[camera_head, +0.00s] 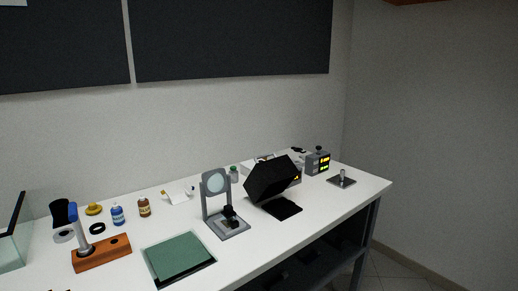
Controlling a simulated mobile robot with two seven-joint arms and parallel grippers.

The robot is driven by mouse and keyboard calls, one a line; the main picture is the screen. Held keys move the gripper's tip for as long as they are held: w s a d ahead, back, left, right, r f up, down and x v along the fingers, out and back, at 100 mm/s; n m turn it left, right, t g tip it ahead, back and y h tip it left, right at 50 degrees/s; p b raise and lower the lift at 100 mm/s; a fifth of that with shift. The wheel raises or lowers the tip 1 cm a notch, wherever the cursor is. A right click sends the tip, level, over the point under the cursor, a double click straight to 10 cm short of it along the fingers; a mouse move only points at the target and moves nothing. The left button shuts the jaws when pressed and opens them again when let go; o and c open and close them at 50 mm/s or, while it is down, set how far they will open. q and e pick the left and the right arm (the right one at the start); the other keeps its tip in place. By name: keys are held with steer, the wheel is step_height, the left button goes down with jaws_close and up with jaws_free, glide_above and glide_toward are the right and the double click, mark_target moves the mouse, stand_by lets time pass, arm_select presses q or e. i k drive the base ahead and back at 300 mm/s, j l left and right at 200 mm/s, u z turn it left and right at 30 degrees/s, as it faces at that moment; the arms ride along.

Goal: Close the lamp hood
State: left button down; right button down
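A black box-shaped hood (271,178), which looks like the lamp hood, is on the white bench right of the middle in the head view. It is tilted up, with its right side raised clear of a flat black base (284,208). Whatever is under the hood is hidden or too dark to make out. Neither of my grippers shows in the head view.
A grey stand with a round lens (215,182) is just left of the hood. A box with yellow displays (318,162) and a small plate with a post (342,179) are to its right. A green mat (178,257) lies at the front. Bottles stand farther left.

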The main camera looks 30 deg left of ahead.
mark_target(269, 179)
steer(key=i+j, duration=0.25)
steer(key=i, duration=0.25)
steer(key=i+j, duration=0.2)
steer(key=i, duration=0.25)
steer(key=u, duration=2.05)
steer(key=i+l, duration=0.05)
